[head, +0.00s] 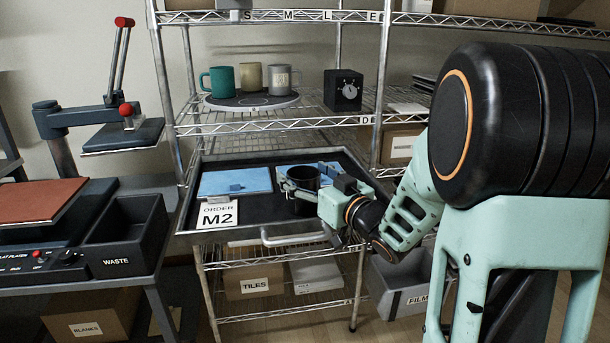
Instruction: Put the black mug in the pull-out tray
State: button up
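The black mug (304,206) is upright over the right part of the pull-out tray (180,222), in front of a blue cloth. My gripper (305,187) reaches in from the right with its fingers around the mug's sides. It appears shut on the mug, though the finger contact is partly hidden. The mug's base is low over the dark tray floor; I cannot tell whether it touches. The tray is pulled out from the wire rack, with a handle (295,239) at its front.
In the tray lie a blue cloth (234,181) and an "ORDER M2" card (217,213). Above, green, cream and grey mugs stand on a round board (252,105), beside a black timer (343,91). A press (120,138) and waste bin (124,236) stand left.

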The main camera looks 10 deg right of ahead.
jog(key=shift+r, duration=0.25)
jog(key=p+v, duration=0.2)
jog(key=v, duration=1)
jog(key=shift+f, duration=0.1)
